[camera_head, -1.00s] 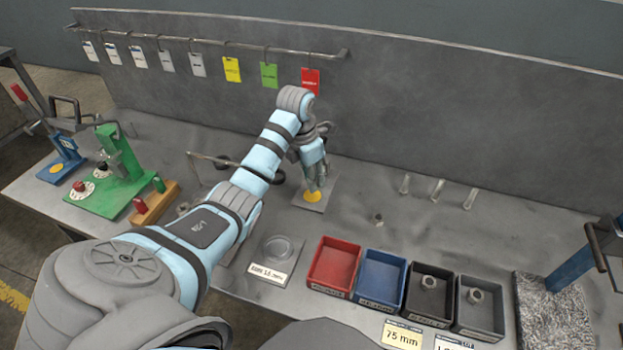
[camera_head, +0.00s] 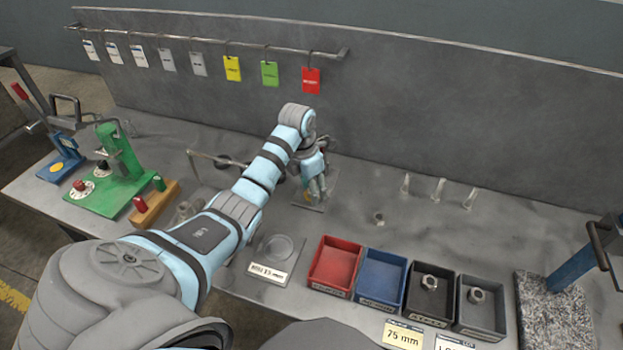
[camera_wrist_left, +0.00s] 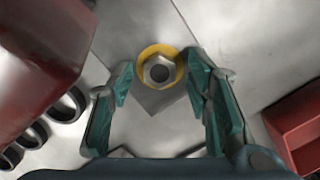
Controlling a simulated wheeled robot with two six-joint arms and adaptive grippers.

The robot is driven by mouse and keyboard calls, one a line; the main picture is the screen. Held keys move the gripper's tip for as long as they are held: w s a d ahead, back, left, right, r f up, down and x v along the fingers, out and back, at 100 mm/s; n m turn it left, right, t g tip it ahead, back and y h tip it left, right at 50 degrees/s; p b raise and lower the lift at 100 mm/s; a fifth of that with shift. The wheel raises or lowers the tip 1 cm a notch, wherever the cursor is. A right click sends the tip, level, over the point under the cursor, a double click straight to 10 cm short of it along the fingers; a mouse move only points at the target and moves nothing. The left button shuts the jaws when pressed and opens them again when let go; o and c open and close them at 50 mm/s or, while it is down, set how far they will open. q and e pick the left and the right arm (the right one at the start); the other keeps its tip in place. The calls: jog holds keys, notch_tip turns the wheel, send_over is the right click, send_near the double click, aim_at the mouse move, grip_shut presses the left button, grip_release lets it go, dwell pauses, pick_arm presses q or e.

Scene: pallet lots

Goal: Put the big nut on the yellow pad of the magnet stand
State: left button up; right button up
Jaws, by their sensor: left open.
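The big nut (camera_wrist_left: 158,69) is a grey metal hexagon with a dark hole. In the left wrist view it lies flat on the yellow pad (camera_wrist_left: 143,53), whose rim shows around it. The pad is on the grey base plate of the magnet stand (camera_wrist_left: 155,98); the plate also shows in the head view (camera_head: 305,205). My left gripper (camera_head: 318,198) is low over the stand. Its fingers (camera_wrist_left: 159,75) are open, one on each side of the nut, with gaps between. In the head view the gripper hides the nut and most of the pad. My right gripper is not seen.
Red (camera_head: 334,262), blue (camera_head: 378,279), black (camera_head: 430,296) and grey (camera_head: 479,310) bins line the front; the black and grey ones hold nuts. A small nut (camera_head: 378,219) and upright pegs (camera_head: 438,190) stand right of the stand. A green fixture (camera_head: 110,190) is at left.

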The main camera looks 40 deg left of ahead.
aim_at(308, 192)
pick_arm(q)
jog(key=r, duration=0.5)
jog(key=r+p, duration=0.1)
jog(key=r, duration=0.1)
jog(key=shift+s+a+r, duration=0.25)
jog(key=shift+s+r, duration=0.05)
jog(key=shift+s, duration=0.1)
jog(key=r+p, duration=0.2)
jog(key=s+r+p, duration=0.1)
jog(key=r+p, duration=0.1)
jog(key=shift+a+r, duration=0.1)
jog(key=shift+r, duration=0.25)
jog(key=shift+w+f, duration=0.1)
